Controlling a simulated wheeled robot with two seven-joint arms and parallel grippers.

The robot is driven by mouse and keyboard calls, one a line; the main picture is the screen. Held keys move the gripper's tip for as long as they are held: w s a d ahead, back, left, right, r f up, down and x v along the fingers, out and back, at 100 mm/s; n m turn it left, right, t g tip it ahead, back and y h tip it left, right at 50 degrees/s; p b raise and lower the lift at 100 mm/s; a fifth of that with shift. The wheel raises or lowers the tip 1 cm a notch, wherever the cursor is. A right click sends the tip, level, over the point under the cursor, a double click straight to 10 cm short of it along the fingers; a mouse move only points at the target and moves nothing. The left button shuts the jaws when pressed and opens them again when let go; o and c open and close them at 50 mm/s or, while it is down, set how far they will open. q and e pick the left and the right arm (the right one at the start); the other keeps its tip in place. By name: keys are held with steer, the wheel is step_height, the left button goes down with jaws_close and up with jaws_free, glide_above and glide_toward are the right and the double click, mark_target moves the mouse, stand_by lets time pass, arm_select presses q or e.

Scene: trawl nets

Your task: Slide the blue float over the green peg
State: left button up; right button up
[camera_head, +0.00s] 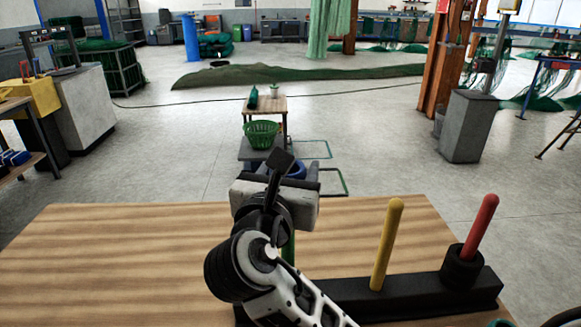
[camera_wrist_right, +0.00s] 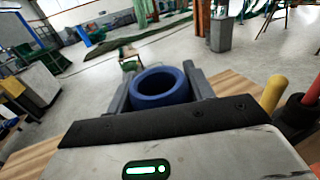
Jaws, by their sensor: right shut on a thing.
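My right gripper (camera_head: 293,165) reaches over the wooden table and is shut on the blue float (camera_wrist_right: 160,98), a thick ring held between its two fingers. In the head view only a small part of the float (camera_head: 296,170) shows behind the wrist. The green peg (camera_head: 288,250) stands upright below the gripper, mostly hidden by my arm. The float is above the peg in the picture; whether it is lined up with it I cannot tell. The green peg is not visible in the wrist view. My left gripper is not in view.
The black base (camera_head: 385,297) also carries a bare yellow peg (camera_head: 386,245) and a red peg (camera_head: 481,225) with a black ring (camera_head: 461,268) around its foot. The wooden table (camera_head: 110,260) is clear at left. A small stand with a green basket (camera_head: 262,134) is beyond.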

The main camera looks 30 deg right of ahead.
steer(key=shift+f+b, duration=0.8)
steer(key=shift+f, duration=1.55)
steer(key=o, duration=1.1)
steer(key=v, duration=0.7)
steer(key=shift+s+a, duration=0.2)
